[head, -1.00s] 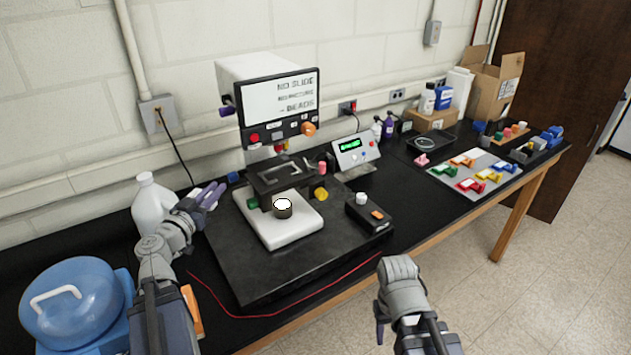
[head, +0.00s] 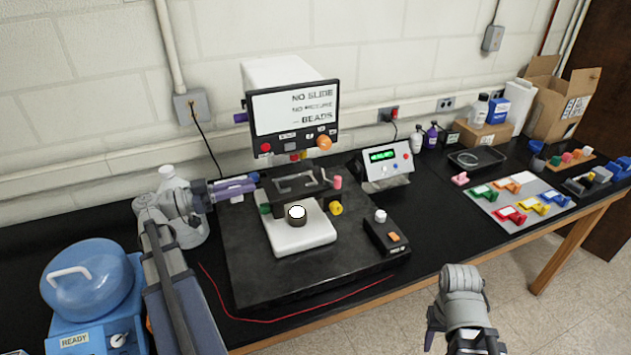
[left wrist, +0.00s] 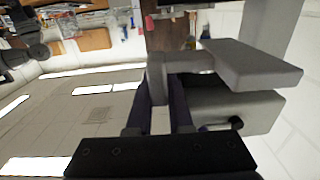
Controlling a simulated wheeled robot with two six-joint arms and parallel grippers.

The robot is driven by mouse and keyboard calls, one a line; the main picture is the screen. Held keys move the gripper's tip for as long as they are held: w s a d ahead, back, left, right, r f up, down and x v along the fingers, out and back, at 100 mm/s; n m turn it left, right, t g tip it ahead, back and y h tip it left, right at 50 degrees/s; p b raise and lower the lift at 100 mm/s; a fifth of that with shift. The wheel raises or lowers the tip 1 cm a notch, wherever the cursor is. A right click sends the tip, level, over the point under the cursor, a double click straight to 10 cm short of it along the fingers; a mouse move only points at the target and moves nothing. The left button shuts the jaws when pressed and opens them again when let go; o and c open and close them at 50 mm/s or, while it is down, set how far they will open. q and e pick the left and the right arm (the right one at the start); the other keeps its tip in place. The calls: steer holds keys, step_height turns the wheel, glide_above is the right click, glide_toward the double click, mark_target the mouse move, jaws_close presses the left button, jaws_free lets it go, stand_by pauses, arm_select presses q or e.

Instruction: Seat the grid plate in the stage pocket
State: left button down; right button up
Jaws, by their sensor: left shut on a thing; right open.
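The dark stage (head: 276,201) stands over the white base of the instrument, with a pale metal clip on top; its pocket is hard to make out. My left gripper (head: 256,177) reaches in from the left and its tips are at the stage's left edge. In the left wrist view my left gripper (left wrist: 159,98) is shut on a narrow pale grey piece (left wrist: 157,72), which looks like the grid plate; it is mostly hidden by the fingers, and I cannot tell whether it touches the stage. My right gripper (head: 432,336) is open and empty, in front of the bench edge.
The screen (head: 293,112) above the stage reads NO SLIDE. A white jug (head: 190,232) stands close behind my left wrist. A black control box (head: 386,240) sits right of the base, and a red wire (head: 300,318) lies in front.

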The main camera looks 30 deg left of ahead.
arm_select(q)
steer(key=shift+s, duration=0.35)
steer(key=x, duration=1.6)
steer(key=shift+w+d, duration=0.25)
steer(key=shift+d, duration=0.1)
steer(key=f+b, duration=0.2)
steer(key=w+f+b, duration=0.1)
steer(key=shift+d+f, duration=0.25)
steer(key=shift+d, duration=0.15)
steer(key=shift+f+b, duration=0.1)
steer(key=shift+b, duration=0.25)
steer(key=shift+f, duration=0.15)
steer(key=c, duration=0.8)
jaws_free()
